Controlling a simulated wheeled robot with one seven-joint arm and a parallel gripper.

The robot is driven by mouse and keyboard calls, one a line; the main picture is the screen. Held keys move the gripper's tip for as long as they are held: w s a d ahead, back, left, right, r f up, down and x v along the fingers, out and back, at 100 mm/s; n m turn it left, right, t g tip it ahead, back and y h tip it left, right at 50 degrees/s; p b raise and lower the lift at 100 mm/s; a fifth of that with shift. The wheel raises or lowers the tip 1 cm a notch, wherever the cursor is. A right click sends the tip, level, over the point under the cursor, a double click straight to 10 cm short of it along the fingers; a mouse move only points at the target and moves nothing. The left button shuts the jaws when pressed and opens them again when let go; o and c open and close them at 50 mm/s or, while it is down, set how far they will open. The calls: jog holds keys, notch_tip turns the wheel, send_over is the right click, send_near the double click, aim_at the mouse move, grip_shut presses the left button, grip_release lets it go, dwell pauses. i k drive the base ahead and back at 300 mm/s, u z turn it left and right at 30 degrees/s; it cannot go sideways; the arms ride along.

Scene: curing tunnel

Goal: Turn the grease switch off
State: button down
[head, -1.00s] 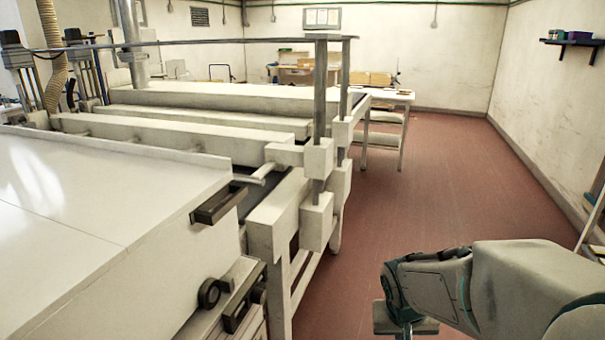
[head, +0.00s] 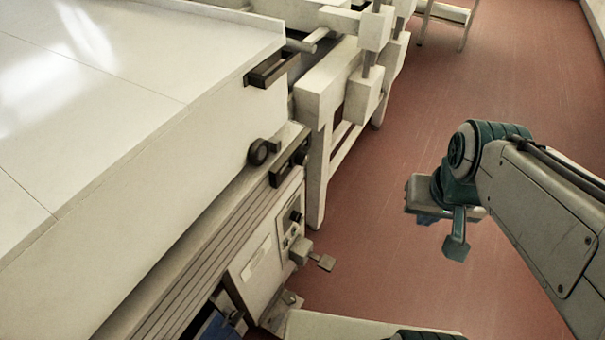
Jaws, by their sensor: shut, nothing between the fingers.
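A pale control panel (head: 270,255) sits low on the end of the machine, below its long white cover. It carries a dark round knob (head: 296,216) and small marks. A lever-like part with a square end (head: 326,262) sticks out to the right of the panel. I cannot tell for certain which of these is the grease switch, and its position is too small to read. My gripper (head: 456,246) hangs over the open floor, right of the panel and clear of it. Its fingers look closed together and hold nothing.
The machine's white cover (head: 110,100) with a dark handle (head: 272,68) fills the left. White frame legs and blocks (head: 362,95) stand behind the panel. A pale ledge (head: 350,328) lies at the bottom. The red floor (head: 390,265) between panel and gripper is clear.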

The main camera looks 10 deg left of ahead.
aim_at(296, 217)
jog(key=k, duration=1.3)
jog(key=u, duration=0.6)
jog(key=i, duration=1.25)
jog(key=z, duration=0.5)
